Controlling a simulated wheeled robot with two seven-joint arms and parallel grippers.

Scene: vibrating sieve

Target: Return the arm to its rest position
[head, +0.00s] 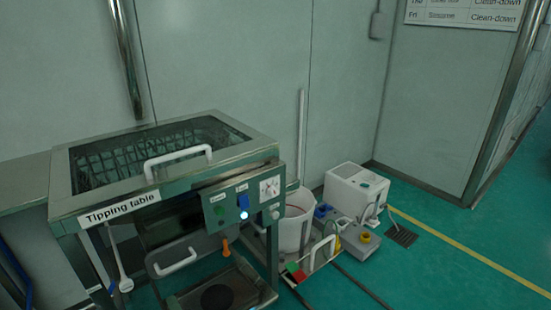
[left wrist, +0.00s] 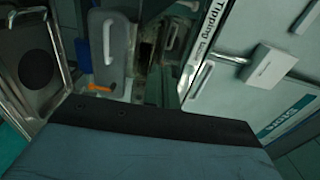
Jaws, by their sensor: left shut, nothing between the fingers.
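The wide dark block with a black edge (left wrist: 160,118) across the bottom of the left wrist view appears to be part of my left gripper. It is shut and empty; its fingertips cannot be made out. In the head view I cannot pick out either gripper. The metal tipping table (head: 265,150) stands at the left of the head view, with a white handle (head: 178,160) on its lid. Its sign also shows turned on its side in the left wrist view (left wrist: 208,27).
A control panel (head: 242,203) with lit buttons is on the table's front. Below is a tray with a black disc (head: 217,298). A white bucket (head: 293,222), a white box (head: 355,192) and a yellow-topped grey unit (head: 362,243) stand right.

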